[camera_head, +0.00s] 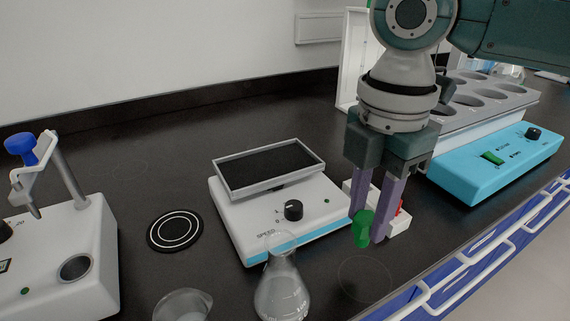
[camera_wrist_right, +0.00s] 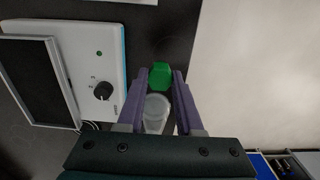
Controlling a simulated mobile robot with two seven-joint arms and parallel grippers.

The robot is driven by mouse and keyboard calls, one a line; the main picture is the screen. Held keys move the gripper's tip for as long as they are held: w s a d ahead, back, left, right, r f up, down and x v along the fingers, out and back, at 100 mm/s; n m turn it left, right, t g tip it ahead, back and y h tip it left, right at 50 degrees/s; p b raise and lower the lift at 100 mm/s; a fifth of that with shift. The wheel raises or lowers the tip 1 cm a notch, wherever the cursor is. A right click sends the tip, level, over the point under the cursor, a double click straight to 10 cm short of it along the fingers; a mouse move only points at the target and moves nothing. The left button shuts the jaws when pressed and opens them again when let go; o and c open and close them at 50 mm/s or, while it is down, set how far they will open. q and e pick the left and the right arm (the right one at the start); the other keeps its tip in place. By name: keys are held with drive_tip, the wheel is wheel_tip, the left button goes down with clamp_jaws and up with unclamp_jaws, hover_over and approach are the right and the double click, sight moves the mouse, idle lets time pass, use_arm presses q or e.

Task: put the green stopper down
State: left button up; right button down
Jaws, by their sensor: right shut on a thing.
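The green stopper (camera_head: 363,229) is at the fingertips of my right gripper (camera_head: 370,230). It also shows in the right wrist view (camera_wrist_right: 160,75), between the ends of the two purple fingers. My right gripper is shut on it and points down over the black bench, right of the white stirrer. Whether the stopper touches the bench is hard to tell. An open-necked glass flask (camera_head: 282,286) stands at the front, left of the gripper. My left gripper is not in view.
A white device with a dark tray top (camera_head: 300,217) stands left of the gripper. A blue-fronted bath (camera_head: 495,160) is at right. A small white block (camera_head: 399,224) is close behind the fingers. A beaker (camera_head: 183,304) stands at the front. Bare bench lies right of the flask.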

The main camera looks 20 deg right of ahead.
sight(362, 239)
drive_tip(key=shift+f+b, duration=0.4)
drive_tip(key=shift+f, duration=2)
drive_tip(key=shift+f, duration=0.15)
drive_tip(key=c, duration=0.6)
unclamp_jaws()
drive_tip(key=shift+o, duration=0.2)
wheel_tip(362, 239, up, 12)
drive_tip(key=shift+r+p, duration=0.2)
drive_tip(key=shift+p, duration=0.75)
